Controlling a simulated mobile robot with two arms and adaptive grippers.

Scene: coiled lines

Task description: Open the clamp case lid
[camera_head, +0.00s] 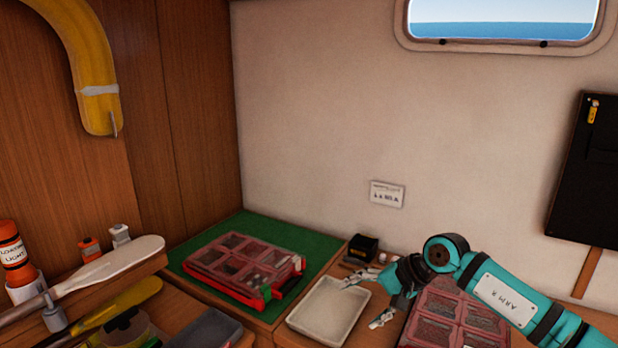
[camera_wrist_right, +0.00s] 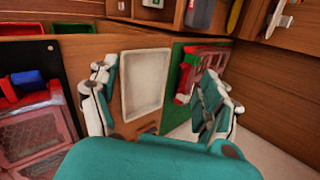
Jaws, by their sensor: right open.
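A red case (camera_head: 246,264) with a clear compartmented lid lies on the green mat (camera_head: 211,243); its lid looks shut. It also shows partly behind a finger in the right wrist view (camera_wrist_right: 187,80). A second red case (camera_head: 459,312) with a clear lid lies at the lower right, partly hidden by my right arm; it also shows in the wrist view (camera_wrist_right: 36,140). I cannot tell which is the clamp case. My right gripper (camera_head: 362,301) is open and empty beside the white tray, between the two cases, apart from both. My left gripper is not in view.
The white tray (camera_head: 328,312) is empty and also shows in the wrist view (camera_wrist_right: 144,85). A small black box (camera_head: 363,247) stands behind it by the wall. At left are an orange floating light (camera_head: 13,256), a pale paddle-like tool (camera_head: 110,262) and a grey tray (camera_head: 208,331).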

